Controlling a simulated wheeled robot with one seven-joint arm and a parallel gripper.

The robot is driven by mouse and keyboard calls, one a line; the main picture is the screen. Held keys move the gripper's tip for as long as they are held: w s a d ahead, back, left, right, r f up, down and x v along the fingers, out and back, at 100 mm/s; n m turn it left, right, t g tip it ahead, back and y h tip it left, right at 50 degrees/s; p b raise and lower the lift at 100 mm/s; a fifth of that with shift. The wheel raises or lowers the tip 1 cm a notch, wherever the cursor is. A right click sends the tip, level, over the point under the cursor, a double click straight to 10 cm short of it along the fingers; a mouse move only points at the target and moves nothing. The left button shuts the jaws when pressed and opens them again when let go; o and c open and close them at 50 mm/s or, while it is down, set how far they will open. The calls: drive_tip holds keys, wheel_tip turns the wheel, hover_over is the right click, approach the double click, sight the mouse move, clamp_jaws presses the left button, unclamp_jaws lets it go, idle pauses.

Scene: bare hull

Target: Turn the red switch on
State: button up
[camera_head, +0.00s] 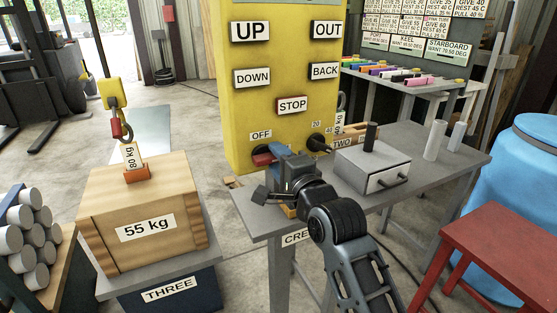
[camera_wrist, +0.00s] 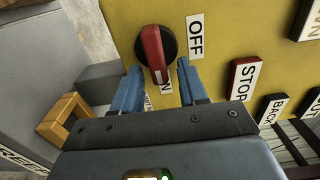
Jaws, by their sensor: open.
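The red switch (camera_wrist: 152,48) sits on a black round base on the yellow panel. In the wrist view its red handle runs nearly up and down, its lower end beside a mostly hidden label (camera_wrist: 166,88) that seems to read ON. The OFF label (camera_wrist: 195,36) is to its right. My gripper (camera_wrist: 158,70) is open, its two blue fingers on either side of the handle's lower part; I cannot tell whether they touch it. In the head view the red switch (camera_head: 262,159) shows below OFF, partly hidden by my gripper (camera_head: 274,160).
The yellow panel (camera_head: 240,100) carries several labelled buttons, STOP (camera_head: 292,105) nearest. A grey table (camera_head: 262,222) lies below, bearing a grey drawer box (camera_head: 362,167). A black knob (camera_head: 317,142) is right of the switch. A 55 kg crate (camera_head: 145,229) stands left.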

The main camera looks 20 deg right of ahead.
drive_tip(key=s, duration=0.7)
drive_tip(key=shift+s+b, duration=0.4)
drive_tip(key=shift+b, duration=0.05)
drive_tip(key=s+f+n+g, duration=0.1)
drive_tip(key=s+f+n, duration=0.45)
drive_tip(key=s, duration=0.45)
drive_tip(key=s+f+n+g, duration=0.1)
drive_tip(key=s+f+n, duration=0.3)
drive_tip(key=s+f, duration=0.5)
drive_tip(key=s+a+r+n, duration=0.1)
drive_tip(key=s+n, duration=0.3)
drive_tip(key=s, duration=0.7)
drive_tip(key=s+a+r+n+g, duration=0.1)
drive_tip(key=s+r+n, duration=0.2)
drive_tip(key=s, duration=0.9)
drive_tip(key=shift+s+n, duration=0.15)
drive_tip(key=shift+n, duration=0.7)
